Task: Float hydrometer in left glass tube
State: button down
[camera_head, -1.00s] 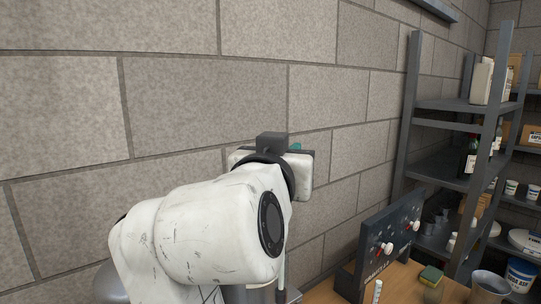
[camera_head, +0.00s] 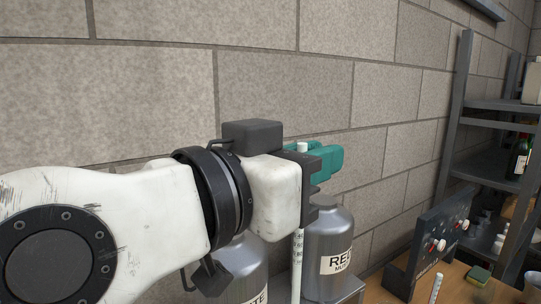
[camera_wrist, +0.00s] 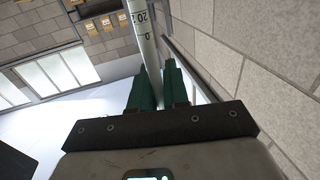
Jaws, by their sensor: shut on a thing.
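My gripper (camera_head: 322,158) has green fingers and is at the middle of the head view, in front of the block wall. It is shut on the hydrometer (camera_head: 297,268), a slim pale stem with dark markings that hangs upright, its top just above the fingers and its lower end out of frame. In the wrist view the hydrometer (camera_wrist: 144,35) runs up from between the green fingers (camera_wrist: 158,92), its scale figures readable in part. I cannot make out the left glass tube in either view.
A metal can labelled "RE..." (camera_head: 328,228) stands close behind the hydrometer, with another can (camera_head: 243,272) left of it. A dark panel with knobs (camera_head: 432,243), a slim marked white stick (camera_head: 436,289) and a sponge (camera_head: 479,275) are on the wooden bench. Shelving (camera_head: 488,166) is at right.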

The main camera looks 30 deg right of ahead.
aim_at(294, 264)
jog(key=shift+f+b, duration=1.2)
jog(key=shift+f, duration=0.8)
jog(key=shift+f+b, duration=0.15)
jog(key=shift+b, duration=0.15)
dwell(0.6)
jog(key=shift+f+b, duration=0.7)
jog(key=shift+f, duration=0.2)
dwell(0.5)
jog(key=shift+f+b, duration=0.95)
jog(key=shift+b, duration=0.05)
jog(key=shift+f, duration=0.1)
dwell(0.4)
jog(key=shift+f+b, duration=1.25)
jog(key=shift+f, duration=0.25)
